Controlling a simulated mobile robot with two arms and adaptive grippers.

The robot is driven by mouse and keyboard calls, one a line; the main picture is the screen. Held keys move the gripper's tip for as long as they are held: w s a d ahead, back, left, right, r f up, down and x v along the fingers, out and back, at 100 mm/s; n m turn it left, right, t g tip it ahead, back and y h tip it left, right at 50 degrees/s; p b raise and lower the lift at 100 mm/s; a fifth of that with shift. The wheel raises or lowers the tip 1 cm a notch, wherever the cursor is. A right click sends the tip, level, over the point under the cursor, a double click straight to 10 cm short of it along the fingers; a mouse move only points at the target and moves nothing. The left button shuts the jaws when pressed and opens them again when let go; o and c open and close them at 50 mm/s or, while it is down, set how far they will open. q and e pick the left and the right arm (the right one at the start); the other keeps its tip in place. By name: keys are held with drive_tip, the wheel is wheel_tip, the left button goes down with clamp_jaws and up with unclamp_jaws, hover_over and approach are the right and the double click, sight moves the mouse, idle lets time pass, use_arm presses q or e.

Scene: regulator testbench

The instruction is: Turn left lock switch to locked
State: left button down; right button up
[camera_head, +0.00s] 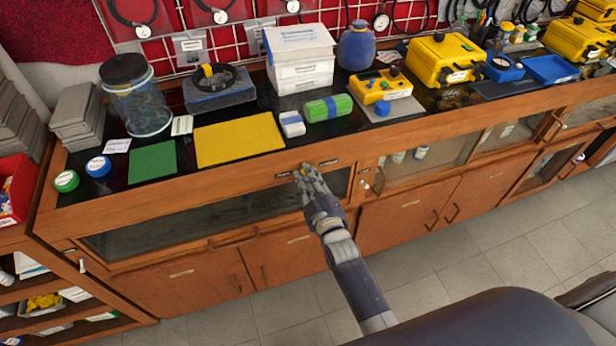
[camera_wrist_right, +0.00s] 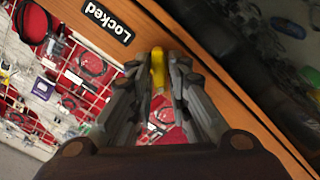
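The left lock switch (camera_wrist_right: 158,68) is a small yellow lever on the wooden front edge of the bench. In the head view its yellow tip (camera_head: 304,167) barely shows above my right gripper (camera_head: 308,170). My right gripper's fingers (camera_wrist_right: 160,80) close in on the lever from both sides in the right wrist view, and it appears gripped between their tips. A black "Locked" label (camera_wrist_right: 108,21) sits beside the lever in that view. Two small dark labels flank the switch in the head view, too small to read there. My left gripper is not in view.
The black bench top holds a yellow mat (camera_head: 240,142), a green mat (camera_head: 152,163), a green-and-blue block (camera_head: 328,108) and a yellow device (camera_head: 380,88), all behind the front edge. Wooden cabinets (camera_head: 190,285) with glass panels lie below.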

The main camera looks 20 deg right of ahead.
drive_tip(key=shift+m, duration=0.3)
clamp_jaws()
drive_tip(key=shift+d+m, duration=0.15)
drive_tip(key=shift+m, duration=2.7)
drive_tip(key=shift+d+m, duration=0.15)
drive_tip(key=shift+m, duration=2.75)
drive_tip(key=shift+d+m, duration=0.15)
drive_tip(key=shift+m, duration=2.7)
drive_tip(key=o, duration=0.6)
unclamp_jaws()
drive_tip(key=shift+o, duration=0.2)
drive_tip(key=s, duration=1.2)
drive_tip(key=shift+d, duration=0.25)
